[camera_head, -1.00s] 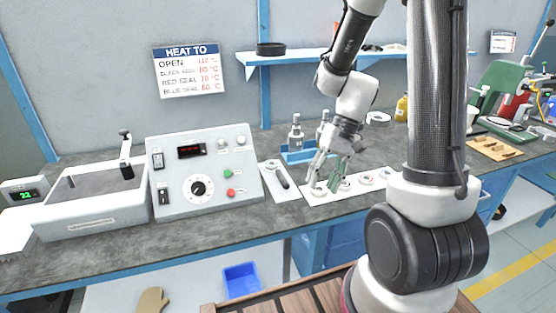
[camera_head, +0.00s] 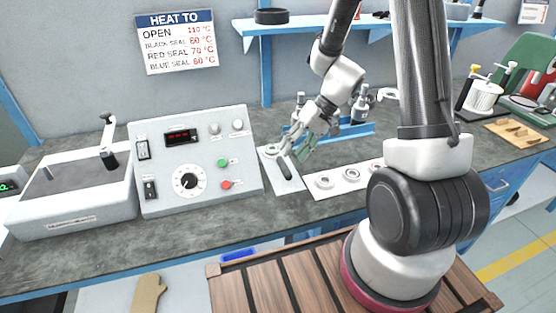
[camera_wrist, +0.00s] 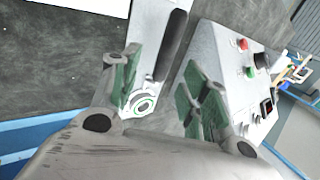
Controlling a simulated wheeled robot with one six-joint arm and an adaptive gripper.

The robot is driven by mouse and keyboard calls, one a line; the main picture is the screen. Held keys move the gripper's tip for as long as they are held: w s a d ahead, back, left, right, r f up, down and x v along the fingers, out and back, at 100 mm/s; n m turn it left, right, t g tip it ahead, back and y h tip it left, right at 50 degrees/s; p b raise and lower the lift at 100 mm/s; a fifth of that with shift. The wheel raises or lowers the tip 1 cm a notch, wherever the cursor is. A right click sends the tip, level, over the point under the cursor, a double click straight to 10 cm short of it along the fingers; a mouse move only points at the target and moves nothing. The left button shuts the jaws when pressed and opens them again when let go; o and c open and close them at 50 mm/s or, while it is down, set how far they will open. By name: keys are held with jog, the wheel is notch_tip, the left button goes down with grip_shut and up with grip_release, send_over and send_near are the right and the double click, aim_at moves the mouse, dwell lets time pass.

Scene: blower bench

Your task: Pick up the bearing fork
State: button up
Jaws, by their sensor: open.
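The bearing fork (camera_head: 287,169), a tool with a long dark handle, lies on a narrow white mat (camera_head: 290,186) on the bench. In the wrist view its dark handle (camera_wrist: 172,46) runs up and away, and a round green-and-white end (camera_wrist: 143,106) shows between my fingers. I cannot tell whether that round end is part of the fork. My gripper (camera_head: 299,150) has green pads and is open and empty above the fork. The wrist view shows its two fingers (camera_wrist: 162,80) spread to either side of the tool, apart from it.
A control box (camera_head: 196,160) with a dial stands left of the mat, close to my gripper. A white strip (camera_head: 335,183) with several rings lies to the right. A blue stand (camera_head: 350,132) with metal bottles is behind. A wall shelf (camera_head: 340,25) hangs above.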

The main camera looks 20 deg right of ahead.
aim_at(279, 161)
jog(key=x, duration=0.5)
jog(key=shift+a+r, duration=0.1)
jog(key=shift+a, duration=0.15)
grip_shut()
